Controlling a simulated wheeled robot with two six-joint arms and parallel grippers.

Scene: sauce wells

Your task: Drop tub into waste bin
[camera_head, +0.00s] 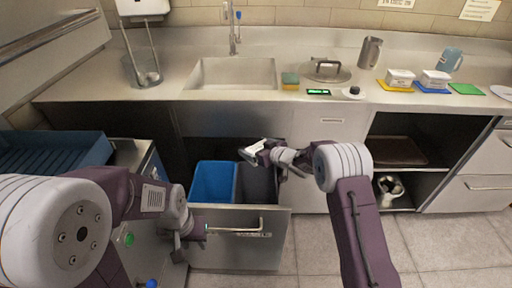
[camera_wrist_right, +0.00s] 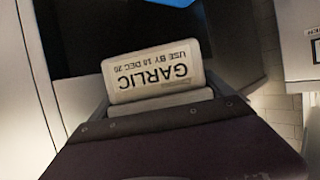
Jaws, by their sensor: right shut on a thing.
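A white tub (camera_head: 252,151) is in my right gripper (camera_head: 268,153), above the pulled-out drawer. In the right wrist view the tub (camera_wrist_right: 155,75) shows a label reading GARLIC and a use-by date, upside down, between the fingers of the right gripper (camera_wrist_right: 160,105). The drawer holds a blue bin (camera_head: 213,182) and a dark grey bin (camera_head: 258,185) side by side. The tub is over the back of the dark grey bin, near the gap between the two. My left gripper (camera_head: 203,231) is at the left end of the drawer handle (camera_head: 240,231); its fingers are too small to read.
The open drawer front (camera_head: 240,256) juts out below the counter. On the counter (camera_head: 180,92) are two white tubs on yellow and blue mats, a lidded pan (camera_head: 326,70), a sponge and a small scale. A sink (camera_head: 233,73) is behind the bins.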

